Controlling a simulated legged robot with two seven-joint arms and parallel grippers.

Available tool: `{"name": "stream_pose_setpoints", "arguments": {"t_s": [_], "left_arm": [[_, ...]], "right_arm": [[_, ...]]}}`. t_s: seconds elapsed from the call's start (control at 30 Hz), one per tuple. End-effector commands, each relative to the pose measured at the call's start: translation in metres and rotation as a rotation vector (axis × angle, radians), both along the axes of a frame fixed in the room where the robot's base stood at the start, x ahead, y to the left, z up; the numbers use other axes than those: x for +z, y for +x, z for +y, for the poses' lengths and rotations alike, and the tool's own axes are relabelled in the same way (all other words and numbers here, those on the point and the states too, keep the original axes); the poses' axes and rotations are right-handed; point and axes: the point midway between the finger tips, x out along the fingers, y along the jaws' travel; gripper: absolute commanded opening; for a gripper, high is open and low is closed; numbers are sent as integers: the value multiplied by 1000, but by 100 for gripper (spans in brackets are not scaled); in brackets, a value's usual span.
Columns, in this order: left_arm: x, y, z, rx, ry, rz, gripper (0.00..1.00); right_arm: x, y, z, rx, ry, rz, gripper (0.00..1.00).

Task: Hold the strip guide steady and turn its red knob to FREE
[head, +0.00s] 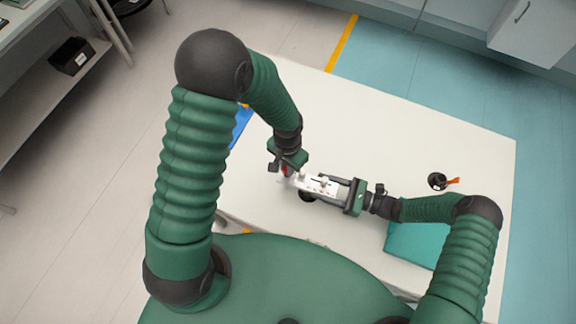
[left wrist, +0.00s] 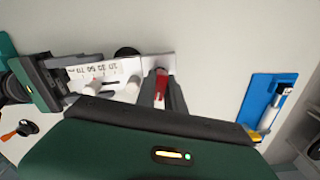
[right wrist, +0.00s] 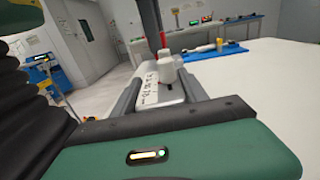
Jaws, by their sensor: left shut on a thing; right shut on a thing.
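The strip guide (head: 320,187) is a pale plate with a printed scale and white knobs, near the middle of the white table. Its scale shows in the left wrist view (left wrist: 105,72). My left gripper (head: 287,172) comes from above, shut on the red knob (left wrist: 161,84) at the guide's left end. The knob is partly hidden between the fingers, and its setting cannot be read. My right gripper (head: 337,187) is shut on the guide's right end. In the right wrist view its fingers lie along both sides of the guide (right wrist: 150,88).
A dark round part (head: 307,196) shows by the guide. A black roll with an orange end (head: 437,181) and a teal mat (head: 405,243) are on the right. A blue tray (left wrist: 257,98) holding a white tool is beyond my left gripper. The table's far part is clear.

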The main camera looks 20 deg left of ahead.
Motion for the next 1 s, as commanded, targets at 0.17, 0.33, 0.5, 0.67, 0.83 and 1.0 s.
{"name": "stream_pose_setpoints", "arguments": {"t_s": [0.17,0.33,0.5,0.67,0.83,1.0], "left_arm": [[0,1,-1,-156,-2,-4,0],[0,1,-1,-284,-2,-4,0],[0,1,-1,-377,-3,-5,0],[0,1,-1,-434,-3,-5,0],[0,2,-1,-460,-2,-6,0],[0,2,-1,-467,-2,-6,0]], "right_arm": [[-2,-2,0,3,-6,2,0],[-2,-2,0,3,-6,2,0],[-2,-2,0,3,-6,2,0],[-2,-2,0,3,-5,2,0],[-2,-2,0,3,-5,2,0],[-2,-2,0,3,-5,3,0]]}}
